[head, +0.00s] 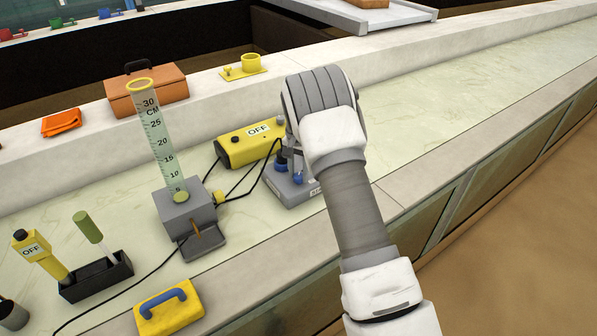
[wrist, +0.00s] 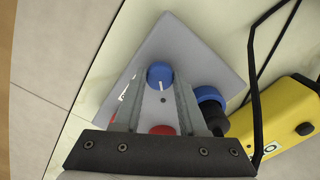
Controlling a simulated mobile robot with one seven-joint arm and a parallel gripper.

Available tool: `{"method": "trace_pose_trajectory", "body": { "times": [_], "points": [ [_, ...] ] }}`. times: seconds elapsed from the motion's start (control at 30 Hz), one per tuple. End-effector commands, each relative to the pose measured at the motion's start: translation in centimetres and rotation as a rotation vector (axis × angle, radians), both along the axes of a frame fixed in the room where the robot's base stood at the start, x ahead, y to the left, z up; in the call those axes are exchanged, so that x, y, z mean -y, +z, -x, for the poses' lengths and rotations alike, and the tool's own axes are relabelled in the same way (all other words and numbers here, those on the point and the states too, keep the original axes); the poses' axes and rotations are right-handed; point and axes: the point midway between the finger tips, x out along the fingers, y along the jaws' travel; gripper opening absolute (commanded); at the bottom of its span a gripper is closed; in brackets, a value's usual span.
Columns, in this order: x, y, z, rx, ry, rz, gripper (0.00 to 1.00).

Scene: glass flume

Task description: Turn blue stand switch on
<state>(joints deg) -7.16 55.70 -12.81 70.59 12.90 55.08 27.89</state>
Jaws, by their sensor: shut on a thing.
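The blue stand switch (wrist: 160,71) is a round blue knob with a white line, on a grey stand base (wrist: 195,52) in the wrist view. My gripper (wrist: 161,88) has its two fingers on either side of this knob and is shut on it. A red part (wrist: 162,129) and a blue ring (wrist: 209,94) with a black piece sit close by. In the head view the grey stand (head: 290,192) is partly hidden behind my arm, and my fingertips are mostly hidden too.
A yellow box labelled OFF (head: 237,148) lies behind the stand, with black cables running past. A grey block with a graduated cylinder (head: 163,140) stands to the left. A yellow block with a blue handle (head: 170,307) is at the front. The bench to the right is clear.

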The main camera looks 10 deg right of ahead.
Motion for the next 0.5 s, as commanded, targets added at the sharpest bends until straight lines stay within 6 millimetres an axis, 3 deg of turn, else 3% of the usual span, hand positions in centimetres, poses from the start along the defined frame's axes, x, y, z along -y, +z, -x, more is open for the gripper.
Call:
{"method": "trace_pose_trajectory", "body": {
  "times": [0.5],
  "points": [
    [-0.08,0.12,-0.07,0.001,-0.482,0.000,0.00]
  ]
}}
